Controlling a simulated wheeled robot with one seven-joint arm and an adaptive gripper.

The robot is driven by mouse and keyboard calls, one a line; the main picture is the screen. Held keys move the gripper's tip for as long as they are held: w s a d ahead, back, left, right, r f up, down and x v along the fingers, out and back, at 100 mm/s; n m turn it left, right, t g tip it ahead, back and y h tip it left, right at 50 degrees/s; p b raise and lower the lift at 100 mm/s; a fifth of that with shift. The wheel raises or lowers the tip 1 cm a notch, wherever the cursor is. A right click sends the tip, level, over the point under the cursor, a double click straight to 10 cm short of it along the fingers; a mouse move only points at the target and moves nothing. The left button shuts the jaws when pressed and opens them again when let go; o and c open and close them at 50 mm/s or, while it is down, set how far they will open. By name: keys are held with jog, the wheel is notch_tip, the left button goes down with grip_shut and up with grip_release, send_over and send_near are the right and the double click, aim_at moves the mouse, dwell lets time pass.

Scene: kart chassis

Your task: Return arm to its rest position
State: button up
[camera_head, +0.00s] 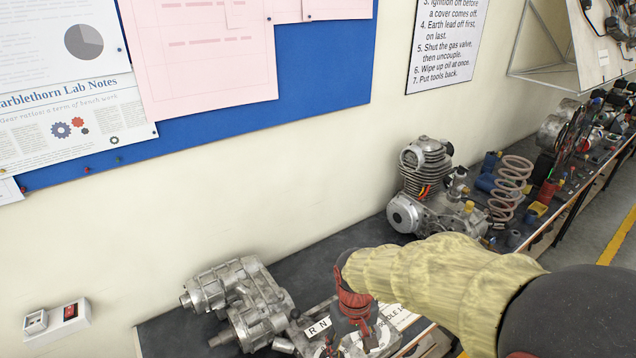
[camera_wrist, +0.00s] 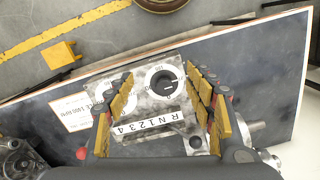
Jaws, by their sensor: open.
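My arm, in a yellowish sleeve, reaches in from the right in the head view. My gripper (camera_head: 352,300) has red parts and hangs over the bench beside a metal gearbox (camera_head: 245,300). In the wrist view my gripper (camera_wrist: 165,105) is open, with its two yellow-padded fingers apart. Between and beyond the fingers is a metal plate with a dial (camera_wrist: 164,84) and a strip marked R N 1 2 3 4 (camera_wrist: 150,125). Nothing is seen held between the fingers. I cannot tell whether the fingers touch the plate.
The dark bench (camera_head: 300,262) runs along the wall. An engine (camera_head: 430,190), a coil spring (camera_head: 510,188) and several small parts stand farther right. A wall switch (camera_head: 70,311) is at lower left. A yellow block (camera_wrist: 60,54) lies on the floor beyond the bench edge.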

jog(key=s+d+r+m+t+b, duration=0.3)
jog(key=s+d+r+t+b, duration=0.2)
jog(key=s+d+r, duration=0.6)
notch_tip(320, 180, up, 5)
jog(key=shift+s+d+f+m+t, duration=0.15)
jog(key=shift+s+m+t, duration=0.3)
jog(key=shift+t, duration=0.15)
jog(key=shift+c, duration=0.2)
dwell(1.4)
